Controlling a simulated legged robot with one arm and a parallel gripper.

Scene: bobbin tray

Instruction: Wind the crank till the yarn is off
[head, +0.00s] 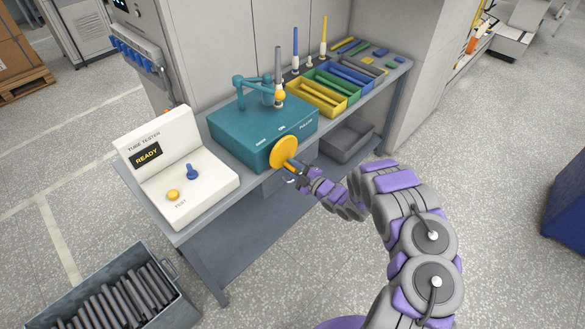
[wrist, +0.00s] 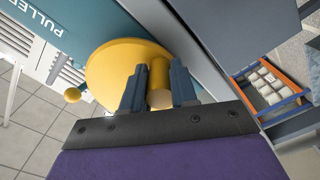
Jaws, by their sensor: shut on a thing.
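The crank is a yellow disc (head: 284,152) on the front of a teal machine (head: 250,138), with a yellow handle (wrist: 160,84) sticking out from it. My gripper (head: 296,170) is at the crank, its fingers on either side of the handle and shut on it. The wrist view shows the disc (wrist: 112,72) close behind the fingers. On top of the machine a grey upright tube (head: 278,64) has a yellow bulge (head: 280,95) at its foot, beside a teal arm (head: 252,82). I cannot tell whether this bulge is yarn.
A white tube tester (head: 180,165) showing READY stands left on the bench. Yellow (head: 316,98), green (head: 331,87) and blue bins (head: 352,74) stand behind the machine, near upright tubes. A grey crate (head: 165,310) of dark tubes is on the floor at lower left.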

